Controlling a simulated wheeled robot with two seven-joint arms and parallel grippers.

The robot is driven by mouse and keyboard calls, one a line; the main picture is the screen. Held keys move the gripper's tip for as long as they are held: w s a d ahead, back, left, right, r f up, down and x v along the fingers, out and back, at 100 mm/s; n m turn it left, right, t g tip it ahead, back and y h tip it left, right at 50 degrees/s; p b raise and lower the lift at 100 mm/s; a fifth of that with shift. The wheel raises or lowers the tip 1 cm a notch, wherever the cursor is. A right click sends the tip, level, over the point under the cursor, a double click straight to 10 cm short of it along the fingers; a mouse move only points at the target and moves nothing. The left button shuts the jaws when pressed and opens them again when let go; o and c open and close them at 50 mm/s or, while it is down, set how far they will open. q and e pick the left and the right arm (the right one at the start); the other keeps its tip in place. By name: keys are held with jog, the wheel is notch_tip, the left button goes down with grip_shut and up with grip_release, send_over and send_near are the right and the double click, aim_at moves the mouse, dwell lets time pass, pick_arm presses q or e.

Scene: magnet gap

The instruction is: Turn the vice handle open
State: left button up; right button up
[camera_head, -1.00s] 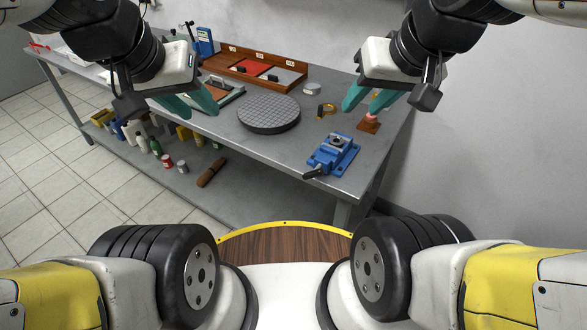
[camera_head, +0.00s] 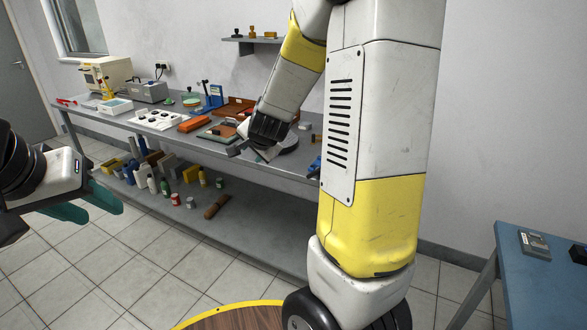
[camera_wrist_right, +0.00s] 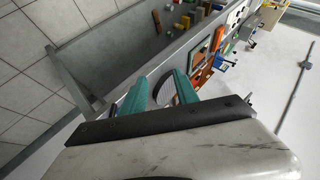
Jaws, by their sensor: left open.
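The blue vice (camera_head: 315,164) is almost wholly hidden behind my right arm in the head view; only a small blue sliver shows at the bench's right part. Its handle is hidden, so I cannot tell how it is turned. My right gripper (camera_wrist_right: 158,90) is open and empty in the wrist view, its teal fingers apart, with the round grey plate (camera_wrist_right: 163,92) seen beyond them. In the head view it is near that plate, left of the vice sliver. My left gripper (camera_head: 97,208) is open and empty at the far left, away from the bench.
The grey bench (camera_head: 105,118) runs along the wall, with a white switch box (camera_head: 157,118) and an orange block (camera_head: 194,123) on it. Bottles and cans stand on its lower shelf (camera_head: 245,225). A blue table (camera_head: 545,290) is at the right. Tiled floor is clear at left.

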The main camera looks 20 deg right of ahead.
jog(key=w+d+f+m+h, duration=0.55)
jog(key=d+f, duration=0.25)
jog(key=f, duration=0.3)
jog(key=m+t+h, duration=0.2)
jog(key=h, duration=0.6)
send_near(313, 175)
jog(key=x, duration=1)
jog(key=shift+w+d+r, duration=0.1)
jog(key=shift+w+d, duration=0.15)
jog(key=shift+d, duration=0.05)
jog(key=shift+c, duration=0.5)
grip_shut()
